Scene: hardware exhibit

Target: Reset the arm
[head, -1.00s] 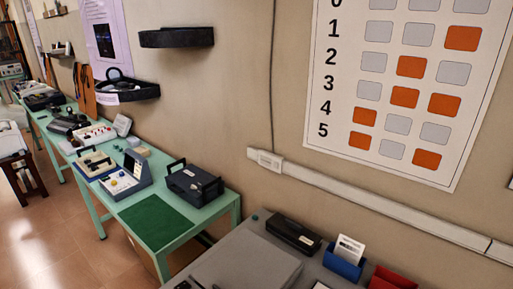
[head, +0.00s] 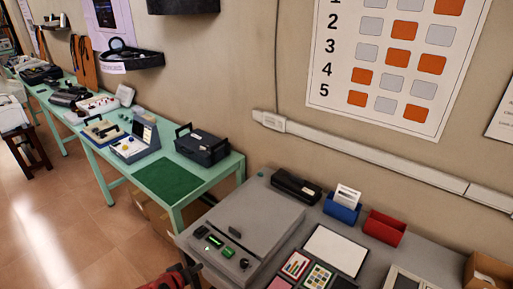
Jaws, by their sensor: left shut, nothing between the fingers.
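My left gripper (head: 190,271) shows at the bottom edge of the head view, red and black and partly cut off by the frame. It is shut and empty, in front of the near left edge of the grey desk (head: 222,214). My right gripper is not in view.
On the grey desk are a grey panel with small green and black parts (head: 214,241), a black case (head: 296,187), a blue holder (head: 341,211), a red bin (head: 384,228) and a white board (head: 335,249). A green table (head: 146,205) with instruments runs along the wall. Floor is free at left.

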